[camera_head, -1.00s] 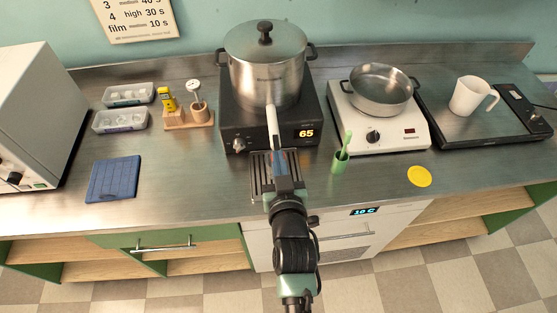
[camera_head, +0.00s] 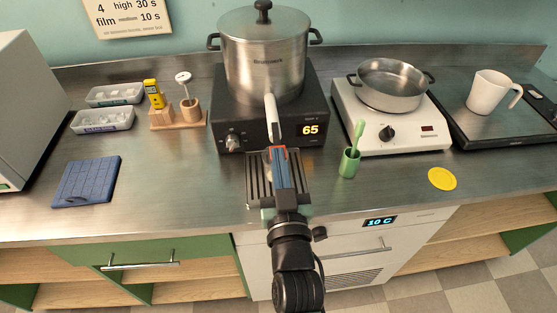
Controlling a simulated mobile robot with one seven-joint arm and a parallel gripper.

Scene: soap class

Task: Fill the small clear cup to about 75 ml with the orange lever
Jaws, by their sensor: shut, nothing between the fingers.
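A large steel pot (camera_head: 264,62) with a lid and black knob stands on a black heater (camera_head: 230,118) whose display reads 65. A pale spout-like part (camera_head: 272,112) sticks out from the pot's front. My gripper (camera_head: 278,153) is shut and empty, just below the end of that part, over a slotted drip tray (camera_head: 257,181). I cannot make out the small clear cup; the arm hides part of the tray.
A green holder (camera_head: 349,163) with a green stick stands right of my gripper, near a yellow disc (camera_head: 442,179). A white hotplate (camera_head: 390,125) carries a pan (camera_head: 391,88). A white jug (camera_head: 489,92) stands further right. A blue mat (camera_head: 87,182) lies left; the counter between is clear.

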